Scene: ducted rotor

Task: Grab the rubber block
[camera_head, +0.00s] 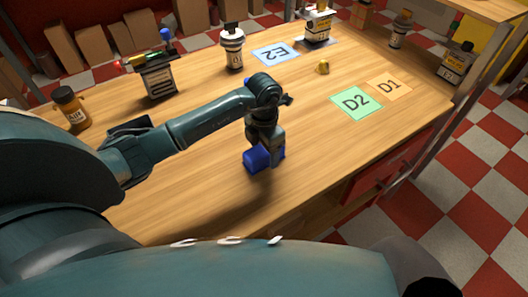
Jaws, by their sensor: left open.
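A blue block (252,161), which I take to be the rubber block, lies on the wooden table near its front edge. My left gripper (267,163) points down at the block and is open. Its fingers overlap the block in the picture, with blue showing on both sides. I cannot tell whether they touch it. Part of the block is hidden behind the gripper. My right gripper is not in view.
Green D2 (356,101), orange D1 (389,87) and blue E2 (275,53) cards lie on the table. A brown bottle (71,108) and a dark holder (159,78) stand left. Table between block and D2 is clear.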

